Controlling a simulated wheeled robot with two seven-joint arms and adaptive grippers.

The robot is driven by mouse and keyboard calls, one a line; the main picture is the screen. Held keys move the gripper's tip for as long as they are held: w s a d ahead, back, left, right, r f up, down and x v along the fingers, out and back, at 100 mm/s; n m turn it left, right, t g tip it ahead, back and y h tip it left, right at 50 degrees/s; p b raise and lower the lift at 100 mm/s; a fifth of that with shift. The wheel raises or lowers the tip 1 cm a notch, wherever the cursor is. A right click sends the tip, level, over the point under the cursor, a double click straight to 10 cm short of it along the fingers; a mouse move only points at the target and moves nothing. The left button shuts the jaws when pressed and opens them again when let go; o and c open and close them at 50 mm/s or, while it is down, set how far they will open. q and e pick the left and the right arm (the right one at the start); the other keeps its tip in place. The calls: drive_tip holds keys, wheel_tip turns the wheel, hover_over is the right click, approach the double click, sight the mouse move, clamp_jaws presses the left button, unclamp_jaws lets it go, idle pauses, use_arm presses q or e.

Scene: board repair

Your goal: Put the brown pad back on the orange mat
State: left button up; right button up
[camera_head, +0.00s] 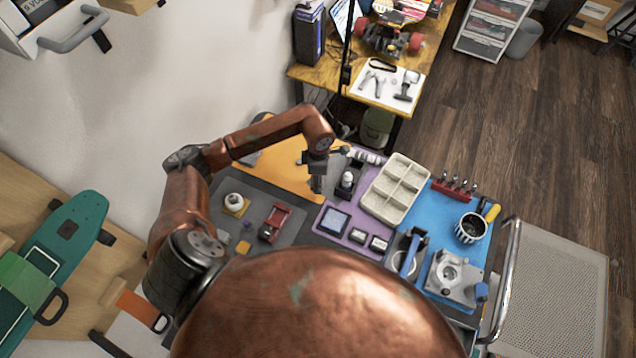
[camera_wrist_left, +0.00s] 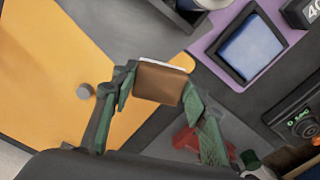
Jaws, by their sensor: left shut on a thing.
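The orange mat (camera_head: 280,166) lies at the back of the work surface in the head view, partly hidden by my left arm. It also fills the left side of the left wrist view (camera_wrist_left: 45,70). My left gripper (camera_head: 317,188) points down near the mat's right end. In the left wrist view its green fingers (camera_wrist_left: 158,88) are shut on the brown pad (camera_wrist_left: 160,84), a small block with a pale edge. There the pad overlaps the mat's right edge and the dark grey surface. I cannot tell its height. My right gripper is not in view.
A purple mat (camera_head: 330,232) with a framed square (camera_head: 334,221) lies to the right. A beige divided tray (camera_head: 394,188) and a blue mat (camera_head: 425,210) are farther right. A red object (camera_head: 274,222) stands in front.

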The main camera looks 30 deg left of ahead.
use_arm(q)
drive_tip(key=shift+w+a+f, duration=0.2)
drive_tip(key=shift+w+f, duration=0.1)
drive_tip(key=shift+f, duration=0.1)
drive_tip(key=shift+w+a+f, duration=0.1)
drive_tip(key=shift+w+f, duration=0.05)
drive_tip(key=shift+f, duration=1.5)
drive_tip(key=shift+f, duration=0.1)
drive_tip(key=shift+f, duration=0.15)
drive_tip(key=o, duration=1.1)
drive_tip(key=shift+r, duration=0.2)
wheel_tip(320, 180, up, 12)
drive_tip(key=shift+r, duration=0.1)
